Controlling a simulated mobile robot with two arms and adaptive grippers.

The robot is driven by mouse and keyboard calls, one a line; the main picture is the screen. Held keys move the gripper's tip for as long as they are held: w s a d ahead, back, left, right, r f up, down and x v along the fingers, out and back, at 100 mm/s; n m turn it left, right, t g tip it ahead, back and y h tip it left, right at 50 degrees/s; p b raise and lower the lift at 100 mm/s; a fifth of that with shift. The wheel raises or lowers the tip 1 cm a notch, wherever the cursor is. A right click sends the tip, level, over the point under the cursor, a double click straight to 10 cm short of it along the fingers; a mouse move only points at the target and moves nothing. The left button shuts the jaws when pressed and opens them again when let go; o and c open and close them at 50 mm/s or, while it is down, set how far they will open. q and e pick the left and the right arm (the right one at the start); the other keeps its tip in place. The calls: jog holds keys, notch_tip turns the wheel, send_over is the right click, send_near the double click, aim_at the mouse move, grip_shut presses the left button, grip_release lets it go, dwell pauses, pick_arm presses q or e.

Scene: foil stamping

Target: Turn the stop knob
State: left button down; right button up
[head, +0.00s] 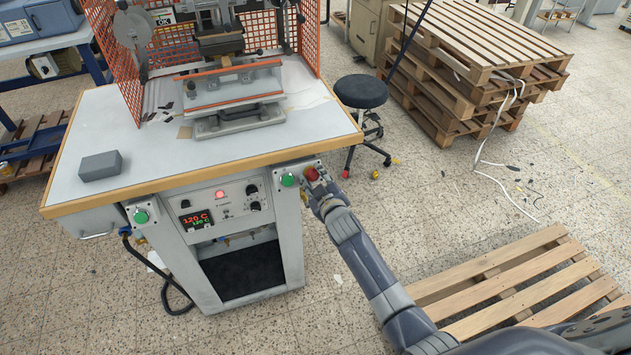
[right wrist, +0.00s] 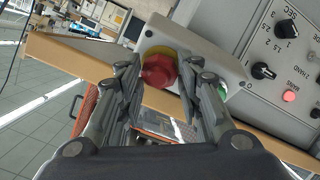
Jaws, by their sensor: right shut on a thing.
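The red stop knob (head: 311,174) sits on a grey box at the front right corner of the stamping table. In the right wrist view the red knob (right wrist: 158,72) has a yellow ring (right wrist: 161,51) behind it. My right gripper (head: 317,183) reaches it from the lower right. In the right wrist view its two fingers (right wrist: 160,78) stand on either side of the knob, shut on it. The knob's lower side is partly hidden. My left gripper is in neither view.
A green button (head: 288,180) is just left of the knob, and the control panel (head: 225,203) with dials and a red lamp lies further left. The wooden table edge (head: 220,168) runs close above. A pallet (head: 520,285) lies on the floor at right.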

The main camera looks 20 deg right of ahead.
jog(key=shift+a+m+h+b, duration=0.1)
jog(key=shift+m+h+b, duration=0.4)
jog(key=shift+m, duration=1.2)
jog(key=o, duration=1.1)
jog(key=v, duration=1.2)
jog(key=shift+r, duration=0.15)
jog(key=shift+w, duration=0.1)
